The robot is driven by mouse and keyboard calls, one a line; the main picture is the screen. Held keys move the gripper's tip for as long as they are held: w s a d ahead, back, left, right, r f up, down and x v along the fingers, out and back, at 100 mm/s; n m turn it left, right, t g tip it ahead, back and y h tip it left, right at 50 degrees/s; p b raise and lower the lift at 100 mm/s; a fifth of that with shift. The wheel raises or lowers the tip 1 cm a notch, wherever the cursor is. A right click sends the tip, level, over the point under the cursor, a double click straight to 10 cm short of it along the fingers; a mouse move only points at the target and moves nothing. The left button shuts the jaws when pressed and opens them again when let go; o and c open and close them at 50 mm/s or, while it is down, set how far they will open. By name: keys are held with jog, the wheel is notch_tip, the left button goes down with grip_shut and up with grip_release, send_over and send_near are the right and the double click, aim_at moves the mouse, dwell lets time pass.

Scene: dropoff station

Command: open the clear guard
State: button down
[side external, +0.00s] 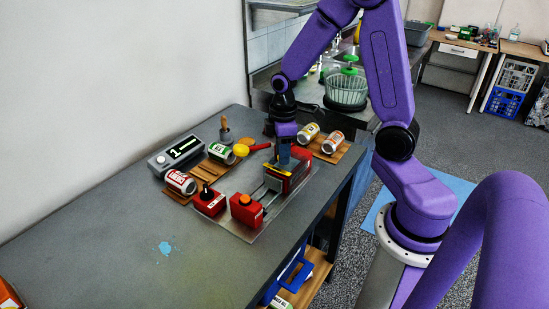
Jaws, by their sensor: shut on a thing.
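A red fixture (297,172) with a grey and yellow front stands at the back right end of a metal plate (242,229) on the bench. The clear guard cannot be made out clearly; its see-through panel is too faint and small at this distance. My gripper (285,160) points down at the top of the red fixture and is shut on a small part there, seemingly the guard's edge or handle. The fingers hide most of what they hold. How far the guard is open cannot be told.
Two red blocks, one with a black knob (208,200) and one with an orange cap (246,210), stand in front. Cans lie on wooden racks at left (180,183) and behind (332,142). A grey display box (176,155) stands far left. The bench's front left is mostly clear.

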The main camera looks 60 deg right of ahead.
jog(key=c, duration=0.8)
grip_release()
notch_tip(320, 180, up, 17)
jog(key=shift+r, duration=0.2)
jog(key=shift+a, duration=0.1)
